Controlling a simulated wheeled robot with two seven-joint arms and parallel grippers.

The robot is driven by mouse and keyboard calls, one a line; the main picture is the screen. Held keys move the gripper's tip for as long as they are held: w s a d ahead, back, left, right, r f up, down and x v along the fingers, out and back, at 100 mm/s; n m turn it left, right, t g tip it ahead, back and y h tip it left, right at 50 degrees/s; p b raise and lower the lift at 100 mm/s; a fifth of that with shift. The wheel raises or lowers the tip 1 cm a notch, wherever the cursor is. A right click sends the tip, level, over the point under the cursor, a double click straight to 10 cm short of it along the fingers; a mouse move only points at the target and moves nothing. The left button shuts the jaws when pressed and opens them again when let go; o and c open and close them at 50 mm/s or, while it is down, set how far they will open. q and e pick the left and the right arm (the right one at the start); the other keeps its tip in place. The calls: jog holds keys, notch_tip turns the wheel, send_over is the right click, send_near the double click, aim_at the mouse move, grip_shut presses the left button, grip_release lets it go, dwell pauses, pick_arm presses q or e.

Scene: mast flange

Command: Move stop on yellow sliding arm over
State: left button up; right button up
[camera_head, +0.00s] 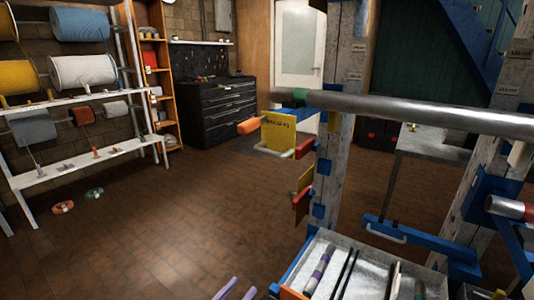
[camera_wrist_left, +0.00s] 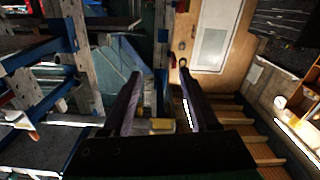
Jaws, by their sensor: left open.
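A yellow plate (camera_head: 278,133) with dark writing stands out from the wooden post, below a blue bar. An orange piece (camera_head: 248,126) sits at its left end, and a white loop (camera_head: 272,152) hangs beneath it. A red piece (camera_head: 304,148) is at its right, by the post. I cannot tell for sure which of these is the stop. My left gripper (camera_head: 238,291) shows only as two purple fingertips at the bottom edge, low and well apart from the yellow plate. In the left wrist view its fingers (camera_wrist_left: 160,76) are spread with nothing between them. My right gripper is out of view.
A grey metal pole (camera_head: 420,112) crosses in front of the wooden posts. A grey tray (camera_head: 333,245) with rods stands at the bottom, close to the left gripper. A shelf with spools (camera_head: 85,72) is at the left. The brown floor between is mostly free.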

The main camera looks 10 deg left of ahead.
pick_arm(q)
jog(key=w+a+r+t+p, duration=0.25)
jog(key=r+p, duration=0.65)
jog(key=r, duration=1.2)
jog(key=m+t+h+p, duration=0.2)
jog(key=p, duration=0.3)
send_near(249, 121)
jog(key=shift+g, duration=0.25)
jog(key=p+x, duration=0.3)
jog(key=x, duration=0.5)
jog(key=shift+w+d, duration=0.1)
jog(key=shift+w, duration=0.3)
jog(key=shift+w+d+r, duration=0.15)
jog(key=shift+w+d, duration=0.05)
jog(key=shift+w, duration=0.3)
grip_shut()
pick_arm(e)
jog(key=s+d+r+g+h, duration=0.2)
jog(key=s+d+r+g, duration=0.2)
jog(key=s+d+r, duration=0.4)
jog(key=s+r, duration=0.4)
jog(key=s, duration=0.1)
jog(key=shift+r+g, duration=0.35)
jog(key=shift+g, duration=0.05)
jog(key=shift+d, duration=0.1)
